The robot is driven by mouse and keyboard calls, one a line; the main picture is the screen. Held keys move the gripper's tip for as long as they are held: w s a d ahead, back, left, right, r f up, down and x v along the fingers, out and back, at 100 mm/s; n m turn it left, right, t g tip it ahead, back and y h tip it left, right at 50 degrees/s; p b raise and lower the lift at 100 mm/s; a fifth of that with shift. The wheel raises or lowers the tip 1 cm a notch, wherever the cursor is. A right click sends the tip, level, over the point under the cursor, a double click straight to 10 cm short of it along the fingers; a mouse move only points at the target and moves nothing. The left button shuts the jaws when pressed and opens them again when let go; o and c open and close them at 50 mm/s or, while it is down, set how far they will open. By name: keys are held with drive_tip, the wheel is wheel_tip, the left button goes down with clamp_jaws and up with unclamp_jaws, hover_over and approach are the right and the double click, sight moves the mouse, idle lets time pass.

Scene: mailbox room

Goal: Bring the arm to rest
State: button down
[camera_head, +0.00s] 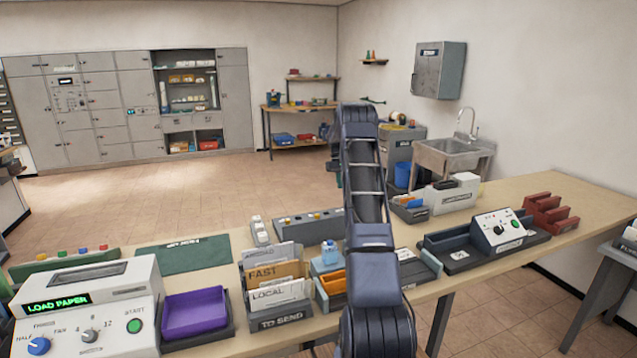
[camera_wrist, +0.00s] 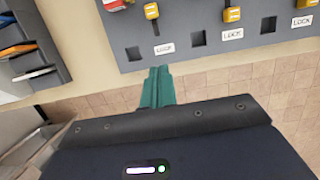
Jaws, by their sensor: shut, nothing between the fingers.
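My arm (camera_head: 372,230) rises from the bottom centre of the head view and extends up over the table, bent at the top. My gripper (camera_wrist: 158,72) shows in the wrist view as two teal fingers pressed together with nothing between them. It points toward the lower edge of a grey panel (camera_wrist: 200,48) with square holes, yellow knobs and labels reading LOCK. Whether the fingertips touch the panel cannot be told. In the head view the arm largely hides the gripper.
The long table (camera_head: 440,268) holds a purple tray (camera_head: 194,312), a file holder (camera_head: 274,290) marked TO SEND, a grey control box (camera_head: 497,230) and a red rack (camera_head: 551,213). A sink (camera_head: 452,155) stands behind. The tiled floor (camera_head: 180,195) at left is open.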

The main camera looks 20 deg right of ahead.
drive_tip(key=s+a+r+t, duration=0.1)
drive_tip(key=s+a+r, duration=0.4)
drive_tip(key=r, duration=0.3)
drive_tip(key=s+a+r+t, duration=0.1)
drive_tip(key=s+a+r, duration=0.4)
drive_tip(key=r, duration=0.3)
drive_tip(key=s+a+r+t, duration=0.1)
drive_tip(key=s+a+r, duration=0.3)
drive_tip(key=s, duration=0.3)
drive_tip(key=s+a+r+t, duration=0.1)
drive_tip(key=s+a+r, duration=0.4)
drive_tip(key=s, duration=0.2)
drive_tip(key=s+a+t, duration=0.1)
drive_tip(key=s+a, duration=0.2)
drive_tip(key=s, duration=0.6)
drive_tip(key=s+a+t, duration=0.1)
drive_tip(key=s+a, duration=0.2)
drive_tip(key=s, duration=0.6)
drive_tip(key=s+a+f, duration=0.1)
drive_tip(key=s+f, duration=0.1)
drive_tip(key=s, duration=0.5)
drive_tip(key=s+a+f+t, duration=0.1)
drive_tip(key=s+a+f, duration=0.1)
drive_tip(key=s, duration=0.5)
drive_tip(key=shift+s+a+f, duration=0.2)
drive_tip(key=shift+s+f, duration=0.05)
drive_tip(key=shift+f, duration=0.3)
